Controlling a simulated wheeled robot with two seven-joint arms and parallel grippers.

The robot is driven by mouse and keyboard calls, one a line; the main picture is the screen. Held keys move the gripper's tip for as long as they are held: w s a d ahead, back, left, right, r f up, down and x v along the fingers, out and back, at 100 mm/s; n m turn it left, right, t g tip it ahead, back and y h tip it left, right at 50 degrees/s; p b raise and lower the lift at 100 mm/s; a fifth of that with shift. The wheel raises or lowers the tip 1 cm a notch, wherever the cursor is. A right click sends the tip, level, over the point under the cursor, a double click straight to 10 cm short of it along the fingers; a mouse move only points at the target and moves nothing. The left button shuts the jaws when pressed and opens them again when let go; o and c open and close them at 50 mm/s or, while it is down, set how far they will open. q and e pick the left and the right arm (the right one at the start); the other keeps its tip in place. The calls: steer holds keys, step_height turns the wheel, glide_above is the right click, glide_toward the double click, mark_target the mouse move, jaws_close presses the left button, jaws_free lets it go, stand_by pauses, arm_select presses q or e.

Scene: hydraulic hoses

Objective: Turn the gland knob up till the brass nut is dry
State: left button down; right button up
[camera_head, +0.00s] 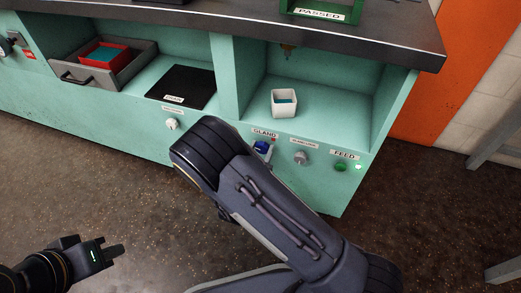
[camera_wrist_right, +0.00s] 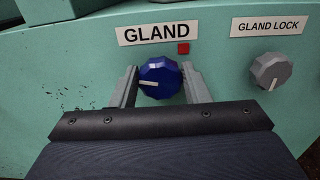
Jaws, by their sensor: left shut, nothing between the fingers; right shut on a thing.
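The blue faceted gland knob (camera_wrist_right: 160,78) is on the green front panel under the GLAND label. Its white mark points left. My right gripper (camera_wrist_right: 161,88) is shut on the knob, one finger on each side. In the head view my right arm hides most of that gripper, and a bit of the blue knob (camera_head: 261,147) shows past it. The brass nut (camera_head: 287,47) hangs under the counter's edge in the right bay; it is too small to tell whether it is wet. My left gripper (camera_head: 113,251) is shut and empty at the lower left, over the floor.
A white cup (camera_head: 284,104) with blue-green content stands below the nut. A grey gland lock knob (camera_wrist_right: 271,70) sits right of the gland knob, then a green FEED button (camera_head: 341,167). An open drawer (camera_head: 120,72) is at left.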

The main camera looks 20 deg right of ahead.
steer(key=shift+d+f+m+b, duration=0.1)
steer(key=shift+m+b, duration=1.25)
steer(key=shift+m, duration=1.55)
steer(key=o, duration=1)
steer(key=shift+s, duration=0.15)
steer(key=p+v, duration=0.2)
steer(key=v, duration=0.5)
steer(key=shift+s+a, duration=0.25)
steer(key=shift+s, duration=0.05)
